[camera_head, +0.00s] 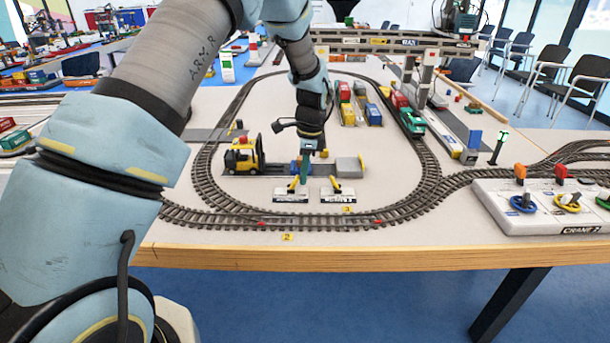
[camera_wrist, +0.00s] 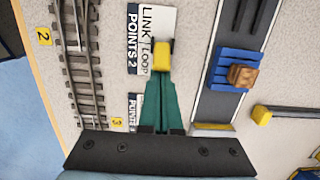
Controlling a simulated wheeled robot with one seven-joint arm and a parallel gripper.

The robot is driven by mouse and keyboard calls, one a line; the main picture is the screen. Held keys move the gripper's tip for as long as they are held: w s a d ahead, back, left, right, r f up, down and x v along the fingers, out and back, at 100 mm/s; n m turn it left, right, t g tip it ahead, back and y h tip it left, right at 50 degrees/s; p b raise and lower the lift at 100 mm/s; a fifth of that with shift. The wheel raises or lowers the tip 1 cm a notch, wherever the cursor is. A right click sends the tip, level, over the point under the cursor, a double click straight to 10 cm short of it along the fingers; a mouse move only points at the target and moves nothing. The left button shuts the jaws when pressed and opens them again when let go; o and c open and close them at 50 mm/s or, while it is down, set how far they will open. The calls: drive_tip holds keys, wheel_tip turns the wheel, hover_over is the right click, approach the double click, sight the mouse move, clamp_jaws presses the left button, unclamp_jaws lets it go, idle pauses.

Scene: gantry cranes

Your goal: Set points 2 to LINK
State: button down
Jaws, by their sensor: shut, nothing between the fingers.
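The points 2 plate (camera_head: 290,197) is the left of two small lever plates inside the track loop. In the wrist view the plate (camera_wrist: 154,22) reads LINK at its upper end and LOOP at its lower end. Its yellow-tipped lever (camera_wrist: 162,55) lies towards the LOOP end. My gripper (camera_wrist: 162,78) has green fingers shut together and empty, their tips right at the lever on its LOOP side; whether they touch I cannot tell. The points 3 plate (camera_head: 338,196) is partly hidden in the wrist view.
A yellow forklift (camera_head: 243,156) stands left of the plates. A blue block with a brown load (camera_wrist: 233,70) sits on the grey strip beside the fingers. Track (camera_head: 265,220) runs in front. The crane control box (camera_head: 545,205) stands at the right.

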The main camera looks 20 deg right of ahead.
sight(296, 178)
drive_tip(key=shift+w+a+r+g+h, duration=0.15)
drive_tip(key=shift+a+g+h, duration=0.15)
drive_tip(key=shift+h, duration=0.2)
drive_tip(key=shift+w+a+r+g+h, duration=0.1)
drive_tip(key=shift+w+a+g+h, duration=0.15)
drive_tip(key=shift+h, duration=0.2)
drive_tip(key=shift+a+r+g+h, duration=0.15)
drive_tip(key=shift+a+h, duration=0.15)
drive_tip(key=shift+h, duration=0.15)
drive_tip(key=h, duration=0.1)
drive_tip(key=a+g+h+b, duration=0.1)
drive_tip(key=h, duration=0.1)
drive_tip(key=shift+w+a+r+g, duration=0.15)
drive_tip(key=shift+w+a+g, duration=0.15)
drive_tip(key=shift+w, duration=0.05)
drive_tip(key=shift+s, duration=0.1)
drive_tip(key=shift+r, duration=0.15)
drive_tip(key=shift+r+p, duration=0.35)
drive_tip(key=shift+r, duration=0.4)
